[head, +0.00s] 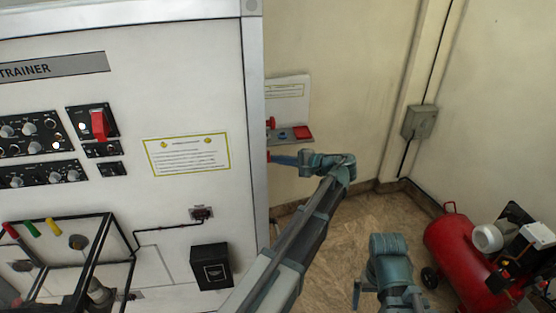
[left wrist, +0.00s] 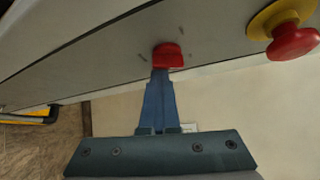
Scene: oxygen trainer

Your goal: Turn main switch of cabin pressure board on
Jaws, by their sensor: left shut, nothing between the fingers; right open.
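A red switch (left wrist: 168,56) sits on the grey panel edge in the left wrist view. My left gripper (left wrist: 160,73) is shut and empty, with its fingertips right at the near edge of the red switch; I cannot tell whether they press on it. My right gripper (head: 358,292) is open and empty, low in front of the floor. No label naming the main switch is readable.
A red mushroom button on a yellow base (left wrist: 292,40) stands right of the switch. The cabinet front has a red guarded switch (head: 99,125), knobs and a black tube frame (head: 95,260). A red compressor (head: 465,255) stands on the floor at right.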

